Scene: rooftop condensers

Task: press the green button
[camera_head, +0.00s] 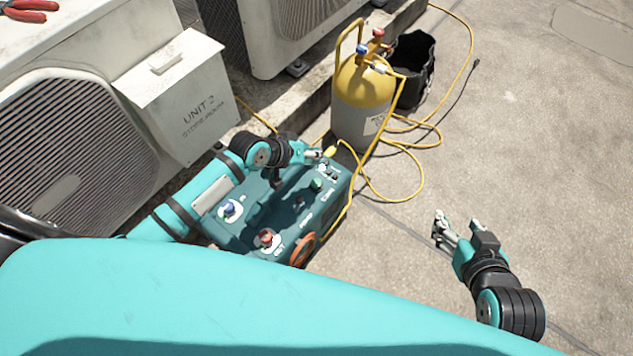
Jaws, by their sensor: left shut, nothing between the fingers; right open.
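A teal machine (237,236) stands on the ground at centre left. A small green button (317,184) shows on its top panel, toward the right side. My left gripper (326,152) is shut and empty. In the picture it lies over the machine's far end, just above the green button and beside a yellow hose end; its height over the panel is hard to tell. It does not visibly touch the button. My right gripper (441,232) is open and empty over bare concrete, right of the machine.
The panel also has a blue knob (229,209) and a red knob (266,238). A yellow and grey cylinder (359,95) with looping yellow hoses (421,180) stands behind, beside a black bucket (414,62). Condenser units line the left.

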